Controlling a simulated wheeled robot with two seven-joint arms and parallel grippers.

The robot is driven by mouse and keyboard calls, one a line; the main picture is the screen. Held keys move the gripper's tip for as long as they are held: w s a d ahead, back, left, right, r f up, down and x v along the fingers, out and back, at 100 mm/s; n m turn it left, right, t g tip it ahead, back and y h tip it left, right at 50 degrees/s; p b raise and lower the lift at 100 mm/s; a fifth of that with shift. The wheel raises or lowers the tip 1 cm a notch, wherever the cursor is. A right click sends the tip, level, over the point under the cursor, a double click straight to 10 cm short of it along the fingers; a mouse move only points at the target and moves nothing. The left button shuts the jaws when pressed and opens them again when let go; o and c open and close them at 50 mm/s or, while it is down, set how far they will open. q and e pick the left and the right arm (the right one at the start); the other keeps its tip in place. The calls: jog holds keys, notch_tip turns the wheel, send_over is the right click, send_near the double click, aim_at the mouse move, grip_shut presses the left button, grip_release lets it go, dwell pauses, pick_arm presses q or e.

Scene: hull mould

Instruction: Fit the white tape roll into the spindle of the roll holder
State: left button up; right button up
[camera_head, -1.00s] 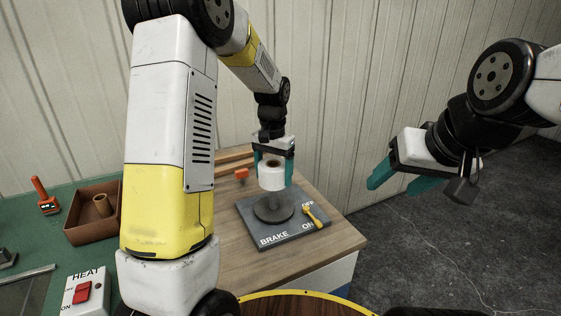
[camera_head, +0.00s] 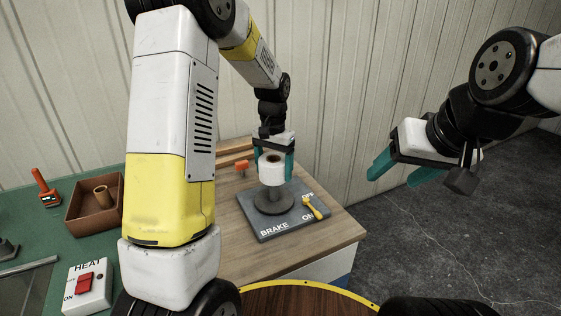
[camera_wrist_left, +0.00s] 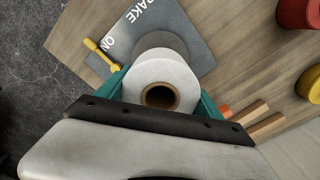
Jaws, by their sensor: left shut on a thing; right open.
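The white tape roll (camera_head: 271,170), with a brown core, is gripped upright between the teal fingers of my left gripper (camera_head: 273,163). It also shows in the left wrist view (camera_wrist_left: 160,78). The roll holder (camera_head: 262,226) is a grey plate marked BRAKE, OFF and ON, with a round grey disc (camera_head: 273,203) and a yellow lever (camera_head: 314,208). The roll is above the disc, and a stem shows just below it. I cannot tell whether the spindle is inside the core. My right gripper (camera_head: 395,176) is open and empty, off to the right above the floor.
A brown bin (camera_head: 82,218) with a cardboard core, an orange-handled tool (camera_head: 45,190) and a HEAT switch box (camera_head: 87,285) are at left. An orange object (camera_head: 241,165) and wooden strips lie behind the holder. Red and yellow round objects (camera_wrist_left: 314,84) show in the wrist view.

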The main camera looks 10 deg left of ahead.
aim_at(274, 189)
pick_arm(q)
jog(key=shift+f, duration=4.05)
jog(key=o, duration=1.8)
jog(key=shift+r, duration=0.1)
notch_tip(274, 189, up, 6)
jog(key=shift+r, duration=0.85)
